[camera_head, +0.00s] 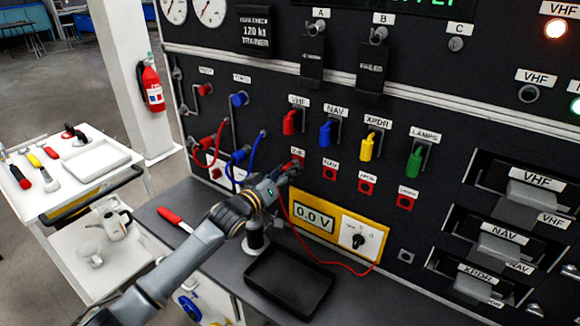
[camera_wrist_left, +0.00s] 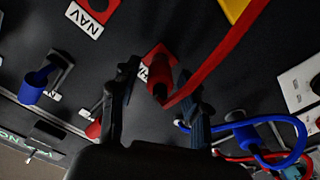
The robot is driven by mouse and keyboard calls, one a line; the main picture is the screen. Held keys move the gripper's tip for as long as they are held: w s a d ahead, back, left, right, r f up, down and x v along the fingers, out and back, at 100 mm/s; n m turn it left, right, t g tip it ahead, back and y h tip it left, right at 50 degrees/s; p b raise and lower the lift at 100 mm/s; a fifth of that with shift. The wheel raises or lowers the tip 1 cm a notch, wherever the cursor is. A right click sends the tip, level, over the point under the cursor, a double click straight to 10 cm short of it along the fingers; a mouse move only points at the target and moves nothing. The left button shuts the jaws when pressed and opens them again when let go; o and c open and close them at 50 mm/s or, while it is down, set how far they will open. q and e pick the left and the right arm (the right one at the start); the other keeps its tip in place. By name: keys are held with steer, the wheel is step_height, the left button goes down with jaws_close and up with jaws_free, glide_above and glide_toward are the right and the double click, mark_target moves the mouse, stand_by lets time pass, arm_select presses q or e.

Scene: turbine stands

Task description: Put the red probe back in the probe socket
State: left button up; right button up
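The red probe (camera_wrist_left: 158,92) shows in the left wrist view at a red square jack (camera_wrist_left: 160,58) with a white label. Its red lead (camera_wrist_left: 225,55) runs off to the upper right. In the head view the lead (camera_head: 293,235) hangs from my gripper to the yellow voltmeter (camera_head: 325,219), which reads 0.0 V. My left gripper (camera_wrist_left: 158,75) has its fingers apart, one on each side of the probe, with gaps visible. In the head view my gripper (camera_head: 290,170) covers the probe below the VHF jack. A small grey fitting (camera_head: 405,256) right of the meter may be the probe socket; I cannot tell.
Red, blue, yellow and green switch handles (camera_head: 325,133) stick out above the jacks. Blue and red cables (camera_head: 250,150) loop at the left. A black tray (camera_head: 288,281) and a red-handled tool (camera_head: 172,217) lie on the bench. A white cart (camera_head: 70,190) stands left.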

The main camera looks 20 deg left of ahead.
arm_select(q)
jaws_close()
steer(key=shift+s+p, duration=0.15)
steer(key=shift+p, duration=0.15)
steer(key=shift+s+a, duration=0.25)
steer(key=shift+s, duration=0.15)
steer(key=shift+p+v, duration=1.35)
steer(key=shift+v, duration=0.15)
